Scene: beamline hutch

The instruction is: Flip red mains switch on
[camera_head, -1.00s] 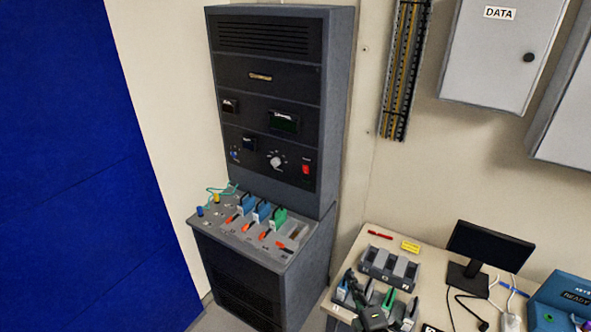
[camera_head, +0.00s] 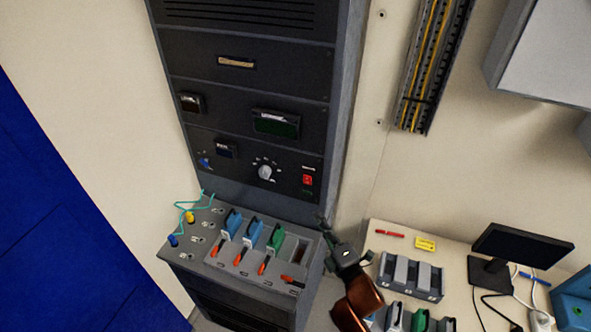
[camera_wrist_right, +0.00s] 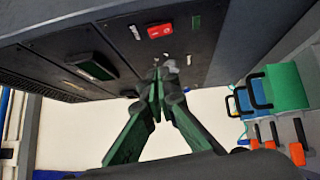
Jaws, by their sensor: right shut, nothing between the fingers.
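The red mains switch (camera_head: 308,181) is a small red rocker at the right side of the dark rack panel (camera_head: 232,152), beside a grey dial. My right gripper (camera_head: 322,222) is below and slightly right of the switch, by the rack's right edge, apart from it. In the right wrist view the switch (camera_wrist_right: 160,30) shows at the top, beyond the closed fingertips (camera_wrist_right: 157,85). The fingers are together with nothing between them. The switch's tilt is too small to read clearly. My left gripper is out of view.
A sloped console (camera_head: 228,250) with blue and green handled plugs and orange levers juts out below the panel. A table (camera_head: 455,262) with a grey slotted holder (camera_head: 411,281) and a monitor (camera_head: 515,246) stands at right. The space before the panel is free.

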